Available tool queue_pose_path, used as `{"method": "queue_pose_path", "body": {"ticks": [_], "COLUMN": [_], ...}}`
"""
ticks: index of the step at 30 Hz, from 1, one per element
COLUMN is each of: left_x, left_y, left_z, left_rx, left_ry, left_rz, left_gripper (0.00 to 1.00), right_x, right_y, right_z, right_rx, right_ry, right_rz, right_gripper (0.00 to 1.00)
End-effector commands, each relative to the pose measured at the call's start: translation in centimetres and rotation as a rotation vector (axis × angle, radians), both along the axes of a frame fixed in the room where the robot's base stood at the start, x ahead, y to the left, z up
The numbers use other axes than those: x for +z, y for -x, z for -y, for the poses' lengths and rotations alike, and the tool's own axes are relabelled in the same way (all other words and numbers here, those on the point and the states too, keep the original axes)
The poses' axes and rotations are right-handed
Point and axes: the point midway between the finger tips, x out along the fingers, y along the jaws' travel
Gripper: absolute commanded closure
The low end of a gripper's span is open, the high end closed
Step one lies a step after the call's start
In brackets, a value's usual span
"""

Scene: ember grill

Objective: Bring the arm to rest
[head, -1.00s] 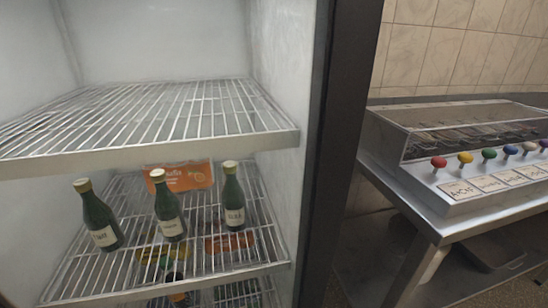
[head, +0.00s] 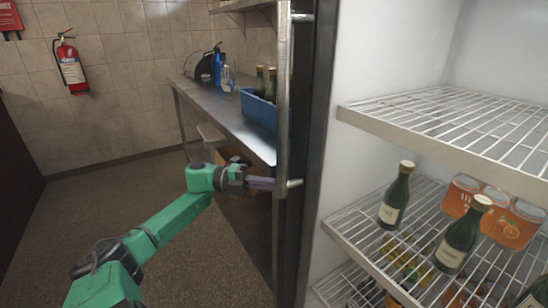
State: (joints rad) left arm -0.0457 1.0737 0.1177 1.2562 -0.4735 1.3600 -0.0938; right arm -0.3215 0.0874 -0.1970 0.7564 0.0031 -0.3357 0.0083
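My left arm comes in from the lower left, and its gripper (head: 263,184) is at the long vertical handle (head: 283,110) on the edge of the refrigerator door. The fingertips reach the bar near its lower mount. The fingers show edge-on, so I cannot tell whether they are open, shut or gripping the bar. The refrigerator is open on the right, with wire shelves (head: 375,120). My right gripper is not in view.
Green bottles (head: 396,197) and orange packs (head: 510,222) stand on the lower shelf. Behind the door is a steel counter (head: 215,110) with a blue crate (head: 258,108). A fire extinguisher (head: 71,66) hangs on the wall. The floor at left is clear.

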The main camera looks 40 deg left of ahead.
Motion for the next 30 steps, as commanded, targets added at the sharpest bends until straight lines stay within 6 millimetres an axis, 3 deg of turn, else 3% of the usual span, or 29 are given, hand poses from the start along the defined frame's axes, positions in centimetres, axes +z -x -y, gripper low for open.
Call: {"method": "queue_pose_path", "body": {"ticks": [9,12,16,26,29,30], "left_x": [-0.4,-0.4,-0.2,-0.4,-3.0,-5.2], "left_y": [4.2,5.2,5.8,5.7,4.1,3.0], "left_z": [-7.8,-9.5,-10.4,-10.5,-11.0,-11.4], "left_rx": [0.013,0.012,0.011,0.020,0.115,0.191], "left_ry": [0.000,0.001,0.002,0.009,0.069,0.113], "left_rz": [-0.001,0.000,0.000,-0.004,-0.040,-0.075], "left_gripper": [1.00,1.00,1.00,1.00,1.00,1.00], "right_x": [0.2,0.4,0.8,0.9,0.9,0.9], "right_y": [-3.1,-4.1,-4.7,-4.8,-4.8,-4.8], "right_z": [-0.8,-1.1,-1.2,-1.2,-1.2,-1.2], "right_rx": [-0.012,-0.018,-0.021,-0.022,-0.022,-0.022], "right_ry": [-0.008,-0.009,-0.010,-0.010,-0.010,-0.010], "right_rz": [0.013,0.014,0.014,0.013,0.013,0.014], "right_gripper": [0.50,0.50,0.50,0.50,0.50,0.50]}}
